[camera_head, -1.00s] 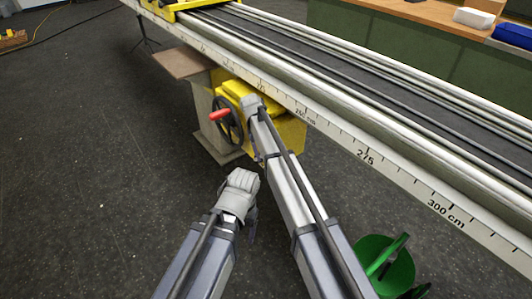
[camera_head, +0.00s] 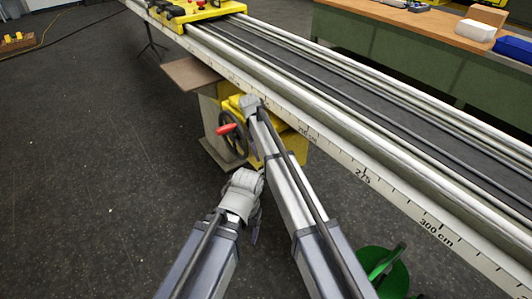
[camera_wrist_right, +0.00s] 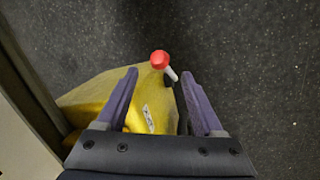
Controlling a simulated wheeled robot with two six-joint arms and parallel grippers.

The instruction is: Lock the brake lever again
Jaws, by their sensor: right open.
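A lever with a round red knob (camera_wrist_right: 160,60) on a short grey stem shows in the right wrist view, beside the yellow housing (camera_wrist_right: 95,98). My right gripper (camera_wrist_right: 161,73) is open, its two purple fingers apart, with the knob and stem between or just beyond the fingertips; contact cannot be told. In the head view my right wrist hangs over the yellow housing (camera_head: 292,143) under the rail, and its fingers are hidden. My left gripper (camera_head: 254,228) is low in front, mostly hidden behind its wrist.
A black handwheel with a red handle (camera_head: 227,128) is left of the housing. The long rail with a centimetre scale (camera_head: 362,175) runs above it. A green bucket (camera_head: 375,262) stands at lower right.

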